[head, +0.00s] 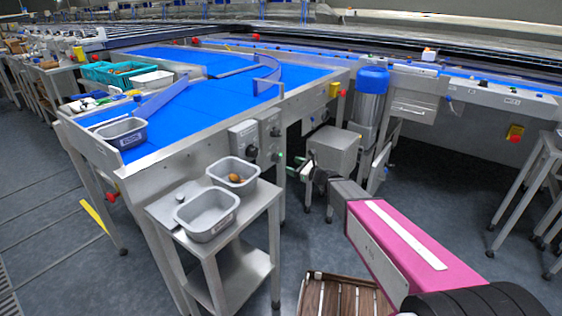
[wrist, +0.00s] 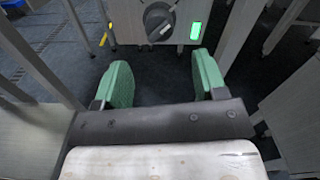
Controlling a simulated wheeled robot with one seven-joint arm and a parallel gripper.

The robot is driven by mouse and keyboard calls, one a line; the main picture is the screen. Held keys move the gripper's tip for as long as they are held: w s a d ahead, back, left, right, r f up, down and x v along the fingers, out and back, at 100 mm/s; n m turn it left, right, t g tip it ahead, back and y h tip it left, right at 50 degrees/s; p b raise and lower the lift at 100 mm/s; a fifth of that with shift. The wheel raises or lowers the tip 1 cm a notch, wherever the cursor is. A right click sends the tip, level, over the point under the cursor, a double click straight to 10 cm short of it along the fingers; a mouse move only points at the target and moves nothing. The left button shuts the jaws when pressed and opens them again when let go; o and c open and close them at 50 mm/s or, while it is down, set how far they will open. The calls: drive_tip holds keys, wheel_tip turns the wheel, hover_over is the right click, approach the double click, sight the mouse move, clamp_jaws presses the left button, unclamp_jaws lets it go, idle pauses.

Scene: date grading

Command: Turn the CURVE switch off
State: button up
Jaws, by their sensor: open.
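My gripper (head: 291,174) is open and empty, its green finger pads apart near the conveyor's side. In the wrist view, my gripper (wrist: 162,78) points at a grey panel with a round dark rotary switch (wrist: 158,20) at the top edge. The switch lies beyond the gap between the pads and is not touched. A pale line marks its handle, which sits tilted. A green lit indicator (wrist: 195,30) is right of it. In the head view, control boxes (head: 243,138) with dark knobs are on the conveyor's side. I cannot read which is labelled CURVE.
A steel stand (head: 165,211) with two grey bins, one holding a brown date (head: 235,178), stands left of my gripper. A grey motor box (head: 333,150) and blue-topped cylinder (head: 372,80) are behind it. A wooden slatted crate (head: 312,277) is on the floor near my arm.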

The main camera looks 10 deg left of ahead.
sight(279, 161)
drive_tip(key=x, duration=0.8)
drive_tip(key=shift+a, duration=0.1)
drive_tip(key=c, duration=0.9)
